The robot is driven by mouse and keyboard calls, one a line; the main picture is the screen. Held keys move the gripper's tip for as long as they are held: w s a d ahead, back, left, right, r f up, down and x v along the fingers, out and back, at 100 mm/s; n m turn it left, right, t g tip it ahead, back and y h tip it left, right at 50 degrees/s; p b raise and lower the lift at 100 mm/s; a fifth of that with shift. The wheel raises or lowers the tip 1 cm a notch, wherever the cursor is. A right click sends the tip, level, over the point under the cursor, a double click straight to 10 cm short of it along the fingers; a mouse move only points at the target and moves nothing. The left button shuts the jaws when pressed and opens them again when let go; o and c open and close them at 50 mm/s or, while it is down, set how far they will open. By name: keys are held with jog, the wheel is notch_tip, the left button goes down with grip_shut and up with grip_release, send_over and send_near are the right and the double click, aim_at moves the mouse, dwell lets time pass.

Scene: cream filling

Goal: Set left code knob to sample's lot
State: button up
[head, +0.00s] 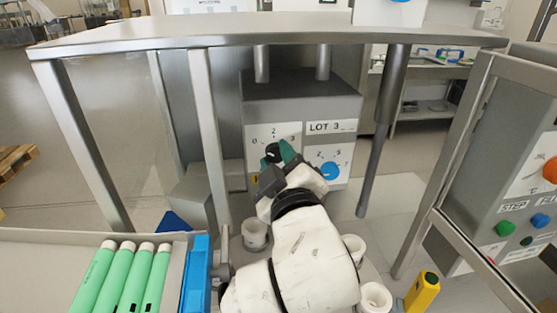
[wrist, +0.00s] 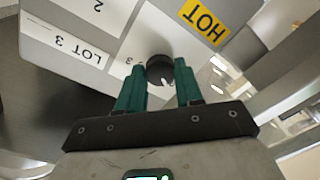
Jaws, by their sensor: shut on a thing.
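The left code knob (head: 272,149) is black and sits on a white dial plate marked 0, 2 and 3 on the grey machine. It also shows in the wrist view (wrist: 159,67). My gripper (head: 280,155) has its two green fingers on either side of this knob, shut on it, as the wrist view (wrist: 160,80) also shows. Where the knob points is hard to tell. The lot label (head: 331,127) above reads "LOT 3" followed by blanks. The right code knob (head: 330,171) is blue, on a dial marked 2, 5 and 7. No sample lot code is readable.
A steel table frame (head: 270,33) with legs surrounds the machine. Several green tubes (head: 133,277) lie in a tray at the lower left. White cups (head: 256,236) stand near my arm. A control panel (head: 520,190) stands at the right, a yellow block (head: 422,291) below it.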

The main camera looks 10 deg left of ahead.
jog(key=shift+f+m, duration=0.1)
jog(key=shift+m, duration=0.3)
jog(key=m+b, duration=0.2)
jog(key=m, duration=0.2)
jog(key=shift+f+m+b, duration=0.15)
jog(key=shift+m+b, duration=0.15)
jog(key=shift+b, duration=0.1)
jog(key=m+b, duration=0.3)
jog(key=m, duration=0.3)
jog(key=shift+a, duration=0.1)
jog(key=m+b, duration=0.2)
jog(key=m, duration=0.2)
jog(key=shift+t+b, duration=0.35)
jog(key=shift+t, duration=0.05)
jog(key=m+b, duration=0.2)
jog(key=m, duration=0.2)
jog(key=shift+h, duration=0.3)
jog(key=m+b, duration=0.3)
jog(key=m, duration=0.2)
jog(key=shift+m, duration=0.3)
jog(key=o, duration=1)
